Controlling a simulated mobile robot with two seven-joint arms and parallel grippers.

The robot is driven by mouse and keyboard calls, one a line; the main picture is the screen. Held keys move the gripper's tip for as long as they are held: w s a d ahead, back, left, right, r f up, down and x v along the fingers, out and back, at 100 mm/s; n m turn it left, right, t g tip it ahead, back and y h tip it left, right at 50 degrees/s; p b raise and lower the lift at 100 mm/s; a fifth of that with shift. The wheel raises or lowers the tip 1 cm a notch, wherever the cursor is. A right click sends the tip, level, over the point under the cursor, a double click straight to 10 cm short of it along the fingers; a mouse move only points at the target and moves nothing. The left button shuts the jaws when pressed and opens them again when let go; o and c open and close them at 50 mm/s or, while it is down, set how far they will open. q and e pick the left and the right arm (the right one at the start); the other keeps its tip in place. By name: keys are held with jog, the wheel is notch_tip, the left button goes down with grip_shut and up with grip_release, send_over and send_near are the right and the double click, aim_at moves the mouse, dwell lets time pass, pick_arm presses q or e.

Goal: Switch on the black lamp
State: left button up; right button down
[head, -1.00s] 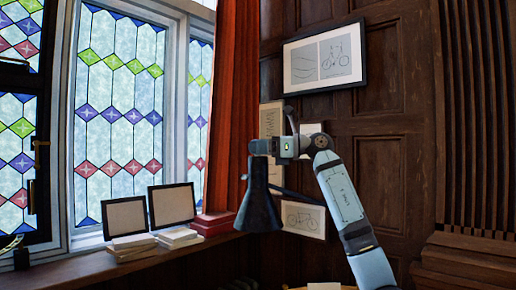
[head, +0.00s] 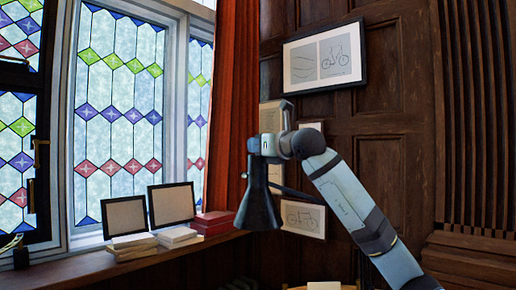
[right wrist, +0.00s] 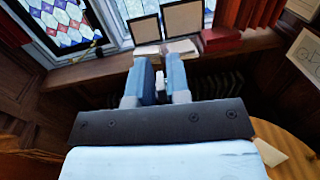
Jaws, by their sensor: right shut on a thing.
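The black lamp (head: 259,205) shows in the head view as a dark cone-shaped shade with its wide end down, and a thin dark arm runs off to its right. My right gripper (head: 256,145) is at the top of the shade, at the end of my pale blue arm. In the right wrist view, my right gripper's blue fingers (right wrist: 161,83) are close together around a small pale piece (right wrist: 160,77), which seems to be part of the lamp. The shade is not discernible there. Whether the lamp is lit cannot be told. My left gripper is not in view.
A window sill (head: 75,262) holds two dark-framed panels (head: 172,204), white books (head: 130,242) and red boxes (head: 213,222). A red curtain (head: 232,100) hangs behind. A round wooden surface (right wrist: 295,150) lies at lower right in the right wrist view.

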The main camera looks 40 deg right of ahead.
jog(key=shift+m+g+h+b, duration=0.3)
jog(key=shift+m+h, duration=0.6)
jog(key=shift+h, duration=0.55)
jog(key=shift+m+g+h+b, duration=0.2)
jog(key=shift+m+h+b, duration=0.2)
jog(key=shift+m+h, duration=0.8)
jog(key=shift+h, duration=0.45)
jog(key=c, duration=1.2)
grip_release()
jog(key=shift+c, duration=0.2)
jog(key=b+v, duration=0.3)
jog(key=v, duration=1.1)
jog(key=shift+w, duration=0.15)
